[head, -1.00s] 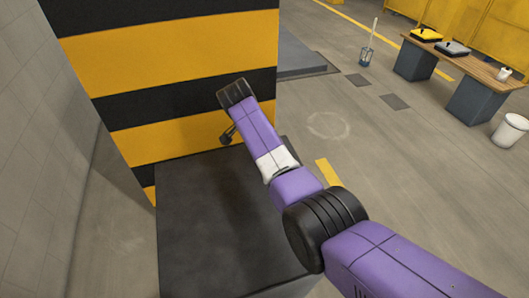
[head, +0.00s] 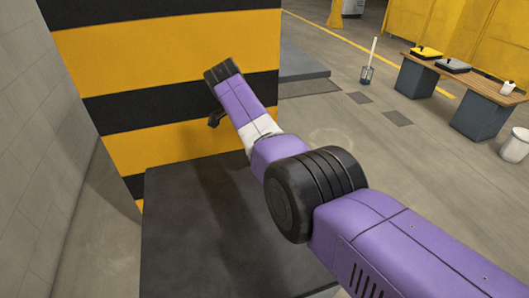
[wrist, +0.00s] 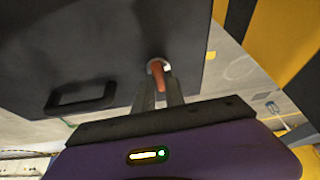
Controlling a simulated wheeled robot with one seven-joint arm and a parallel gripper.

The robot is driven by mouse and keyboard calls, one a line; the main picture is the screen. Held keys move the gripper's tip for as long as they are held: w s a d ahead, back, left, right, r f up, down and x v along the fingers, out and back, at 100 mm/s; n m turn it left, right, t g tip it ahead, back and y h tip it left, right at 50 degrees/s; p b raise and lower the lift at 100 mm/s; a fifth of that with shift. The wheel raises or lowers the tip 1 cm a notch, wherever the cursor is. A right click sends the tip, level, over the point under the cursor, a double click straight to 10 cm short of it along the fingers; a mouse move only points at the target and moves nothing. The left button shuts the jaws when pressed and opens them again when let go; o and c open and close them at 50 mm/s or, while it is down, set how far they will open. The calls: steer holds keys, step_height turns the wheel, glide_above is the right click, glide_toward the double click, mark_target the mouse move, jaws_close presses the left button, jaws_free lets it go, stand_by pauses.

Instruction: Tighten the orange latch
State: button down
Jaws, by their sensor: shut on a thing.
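In the wrist view, the orange latch (wrist: 160,76) is a short lever coming out of a round pale mount on a dark grey panel (wrist: 110,45). My gripper (wrist: 161,92) has its two fingers on either side of the lever and is shut on it. The fingertips partly cover the lever's lower end. In the head view, the latch and the fingertips cannot be made out; my arm reaches toward the striped face above the dark box.
A black bar handle (wrist: 82,98) sits on the same panel. A yellow-and-black striped block (head: 160,60) rises behind a dark box top (head: 185,235), with a grey wall (head: 40,130) at left. Open floor lies right, before a bench (head: 475,75) and white bin (head: 515,146).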

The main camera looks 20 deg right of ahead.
stand_by(0.3)
steer(key=c, duration=1.4)
jaws_free()
steer(key=p+v, duration=0.1)
steer(key=v, duration=0.6)
steer(key=shift+r, duration=0.4)
steer(key=shift+a, duration=0.1)
